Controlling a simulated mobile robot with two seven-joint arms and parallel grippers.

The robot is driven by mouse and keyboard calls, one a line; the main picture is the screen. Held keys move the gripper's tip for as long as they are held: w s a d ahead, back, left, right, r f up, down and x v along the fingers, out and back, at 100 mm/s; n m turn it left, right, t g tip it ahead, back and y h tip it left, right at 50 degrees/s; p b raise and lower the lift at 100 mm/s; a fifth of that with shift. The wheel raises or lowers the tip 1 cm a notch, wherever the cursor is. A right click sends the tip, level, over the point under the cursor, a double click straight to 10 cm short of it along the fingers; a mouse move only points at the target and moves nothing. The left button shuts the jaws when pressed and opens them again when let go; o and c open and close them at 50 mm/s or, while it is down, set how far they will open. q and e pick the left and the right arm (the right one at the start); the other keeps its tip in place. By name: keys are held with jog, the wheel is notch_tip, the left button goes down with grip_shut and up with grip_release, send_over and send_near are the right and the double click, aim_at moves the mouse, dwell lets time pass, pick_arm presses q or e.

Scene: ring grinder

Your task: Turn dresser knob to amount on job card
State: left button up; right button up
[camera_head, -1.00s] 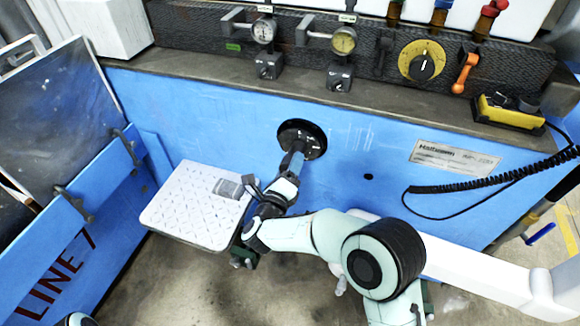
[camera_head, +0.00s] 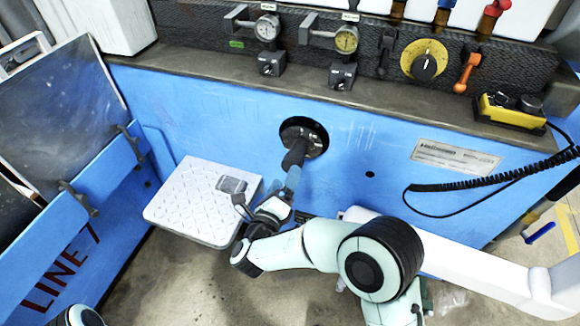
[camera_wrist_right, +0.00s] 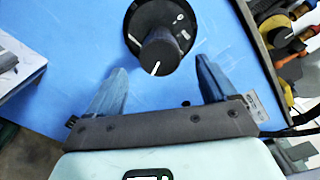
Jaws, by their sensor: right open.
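The black knob (camera_head: 296,152) stands out from a round black dial plate (camera_head: 318,135) on the blue machine front. In the right wrist view the knob (camera_wrist_right: 161,52) shows a white line on its end face, and the dial plate (camera_wrist_right: 183,14) has white marks too small to read. My right gripper (camera_head: 283,183) is open and empty, just in front of and below the knob. In the wrist view its two fingers stand apart on either side of the knob, with no contact visible. My left gripper is out of view. I cannot make out a job card.
A yellow dial (camera_head: 437,50) with a black knob, an orange lever (camera_head: 466,73) and two gauges sit on the dark upper panel. A yellow pendant (camera_head: 510,112) lies on the ledge at right. A white tray (camera_head: 190,205) juts out left of my right gripper.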

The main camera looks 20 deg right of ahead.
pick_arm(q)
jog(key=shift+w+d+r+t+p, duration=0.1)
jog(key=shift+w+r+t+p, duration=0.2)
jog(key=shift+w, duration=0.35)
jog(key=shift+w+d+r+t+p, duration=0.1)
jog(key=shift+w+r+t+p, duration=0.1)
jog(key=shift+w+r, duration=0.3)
pick_arm(e)
jog(key=v, duration=0.7)
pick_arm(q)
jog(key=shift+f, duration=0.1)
